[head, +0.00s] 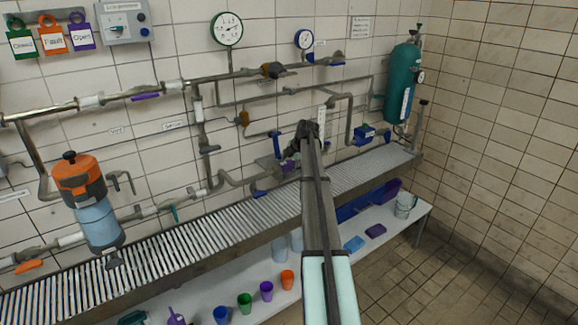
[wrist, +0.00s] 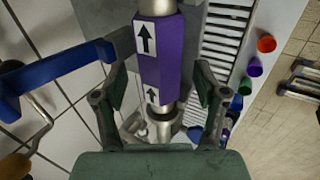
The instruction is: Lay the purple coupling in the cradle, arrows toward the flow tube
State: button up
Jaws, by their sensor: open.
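The purple coupling (wrist: 160,52) lies lengthwise between my fingers in the wrist view, with bare metal ends above and below the purple body. Its two white labels carry black arrows pointing to the top of the picture. My gripper (wrist: 160,78) is open, one finger on each side, with gaps to the purple body. In the head view my gripper (head: 301,143) is at the wall pipework above the slatted shelf, and a small purple patch shows beside it. I cannot clearly make out the cradle or the flow tube, or what the coupling rests on.
A blue lever (wrist: 55,75) reaches close to my left finger in the wrist view. The slatted shelf (head: 215,233) runs below the pipes. Several coloured cups, including an orange cup (head: 287,279), stand on the lower bench. A green cylinder (head: 402,85) stands at right.

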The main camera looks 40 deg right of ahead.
jog(key=s+r+m, duration=0.5)
jog(key=s+r, duration=0.1)
jog(key=r, duration=0.3)
jog(key=s+a+f+m+g, duration=0.2)
jog(key=s+a+f+m, duration=0.4)
jog(key=a+f, duration=0.6)
jog(key=s+a+f+m+g+y, duration=0.15)
jog(key=s+a+f+m, duration=0.25)
jog(key=s+a+f, duration=0.85)
jog(key=s+a+f+m+g, duration=0.3)
jog(key=a+f, duration=0.4)
jog(key=f, duration=1)
jog(key=s+a+f+g, duration=0.2)
jog(key=s+a+f, duration=0.2)
jog(key=s+a, duration=0.3)
jog(key=s+a+f+g, duration=0.2)
jog(key=s+a+f, duration=0.3)
jog(key=s, duration=1.1)
jog(key=s+a+f+g+h, duration=0.1)
jog(key=s+a+f+g, duration=0.1)
jog(key=s+a+f, duration=0.3)
jog(key=s+a, duration=0.3)
jog(key=s, duration=0.4)
jog(key=shift+a, duration=0.3)
